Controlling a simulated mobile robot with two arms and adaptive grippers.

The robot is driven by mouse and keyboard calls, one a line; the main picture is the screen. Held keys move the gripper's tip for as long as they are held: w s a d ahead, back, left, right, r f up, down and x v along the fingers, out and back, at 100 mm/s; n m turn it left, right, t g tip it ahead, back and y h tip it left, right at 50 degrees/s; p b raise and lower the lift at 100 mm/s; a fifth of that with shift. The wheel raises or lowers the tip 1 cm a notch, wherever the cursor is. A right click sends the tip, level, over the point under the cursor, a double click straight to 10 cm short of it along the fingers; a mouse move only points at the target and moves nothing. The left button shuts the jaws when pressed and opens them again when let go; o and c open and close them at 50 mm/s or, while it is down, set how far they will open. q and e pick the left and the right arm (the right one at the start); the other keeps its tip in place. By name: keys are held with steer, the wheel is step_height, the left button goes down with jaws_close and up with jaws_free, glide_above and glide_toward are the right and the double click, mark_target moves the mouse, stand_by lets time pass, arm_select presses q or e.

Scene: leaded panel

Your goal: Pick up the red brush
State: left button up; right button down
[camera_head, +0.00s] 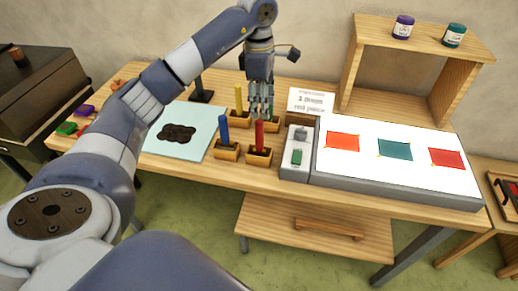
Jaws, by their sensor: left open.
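A red brush (259,138) stands upright in a small wooden holder (258,158) on the wooden table. My left gripper (259,112) points down directly above it, with its fingers at the top of the brush. The jaws are open; whether the fingers touch the brush cannot be told. A blue brush (224,130) stands in its own wooden holder (226,152) just to the left. A yellow brush (238,100) stands in a holder behind. My right gripper does not show.
A light box (400,185) with red and teal pieces lies to the right, beside a grey switch tray (297,150). A sign card (310,101) stands behind. A pale mat (205,120) with a dark shape lies left. A wooden shelf (358,60) holds two jars.

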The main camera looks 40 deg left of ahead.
mark_target(259, 129)
arm_select(q)
steer(key=shift+s+a+r+y, duration=0.1)
steer(key=shift+s+a+y, duration=0.05)
steer(key=shift+a, duration=0.2)
steer(key=shift+s+a+r+y, duration=0.1)
steer(key=shift+a+y, duration=0.05)
steer(key=shift+a, duration=0.2)
steer(key=shift+a+f, duration=0.15)
steer(key=shift+f, duration=0.15)
step_height(259, 129, down, 4)
steer(key=shift+f+p, duration=0.2)
steer(key=shift+p, duration=0.3)
steer(key=f+p, duration=0.1)
steer(key=f, duration=0.2)
steer(key=d+f+p, duration=0.1)
steer(key=f, duration=0.1)
steer(key=shift+w+p, duration=0.15)
steer(key=shift+p, duration=0.2)
steer(key=shift+a+f, duration=0.1)
steer(key=shift+f, duration=0.2)
jaws_close()
